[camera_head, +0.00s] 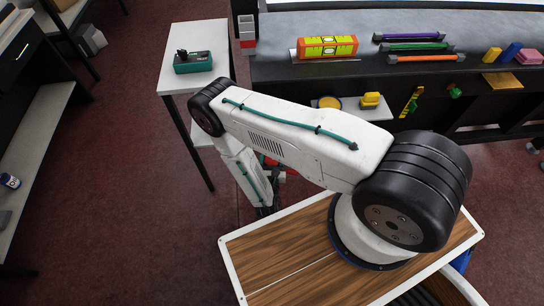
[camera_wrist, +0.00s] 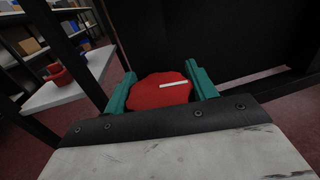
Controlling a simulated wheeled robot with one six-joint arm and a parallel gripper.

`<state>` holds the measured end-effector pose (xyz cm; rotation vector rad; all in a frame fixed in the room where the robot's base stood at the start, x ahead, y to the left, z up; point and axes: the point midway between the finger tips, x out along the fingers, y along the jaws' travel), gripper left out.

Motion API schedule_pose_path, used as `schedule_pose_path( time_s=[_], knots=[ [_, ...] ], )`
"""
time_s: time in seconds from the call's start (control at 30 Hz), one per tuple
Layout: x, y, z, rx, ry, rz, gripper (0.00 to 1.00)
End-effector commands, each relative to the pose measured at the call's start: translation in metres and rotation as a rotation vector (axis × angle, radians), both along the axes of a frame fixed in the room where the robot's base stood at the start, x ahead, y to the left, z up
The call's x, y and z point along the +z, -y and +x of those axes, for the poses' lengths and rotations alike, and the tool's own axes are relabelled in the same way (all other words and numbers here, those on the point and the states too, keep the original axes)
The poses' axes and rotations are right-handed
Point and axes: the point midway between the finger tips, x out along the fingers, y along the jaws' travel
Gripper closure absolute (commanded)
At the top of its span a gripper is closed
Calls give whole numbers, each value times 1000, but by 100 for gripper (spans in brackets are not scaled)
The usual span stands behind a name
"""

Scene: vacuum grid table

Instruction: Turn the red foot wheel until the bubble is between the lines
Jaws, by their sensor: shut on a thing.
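The red foot wheel (camera_wrist: 160,92) is between the two green fingers of my gripper (camera_wrist: 160,75) in the wrist view. It has a scalloped rim and a white stripe on its face. The fingers are shut on it from both sides. In the head view, my arm hides most of the wheel and gripper, with only bits of red showing below the table edge. An orange level with yellow-green vials (camera_head: 327,47) lies on the grey table top (camera_head: 285,30). The bubble is too small to make out against the lines.
Purple, green and orange bars (camera_head: 425,58) and several coloured blocks (camera_head: 510,52) lie right of the level. A small white table (camera_head: 197,38) at left holds a teal-and-black device (camera_head: 193,61). A shelf below the table front holds a yellow block (camera_head: 371,99). Open red floor (camera_head: 110,190) lies left.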

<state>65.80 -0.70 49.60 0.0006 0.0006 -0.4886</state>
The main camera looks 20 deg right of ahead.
Motion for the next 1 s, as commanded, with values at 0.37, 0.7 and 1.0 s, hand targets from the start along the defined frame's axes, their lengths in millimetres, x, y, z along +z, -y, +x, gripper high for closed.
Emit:
schedule_pose_path(
  time_s=[0.37, 0.7, 1.0],
  knots=[
    [0, -1, 1, 2, 2, -1, 24],
    [0, -1, -1, 1, 0, -1, 21],
    [0, -21, -35, 7, -1, -2, 21]
  ],
)
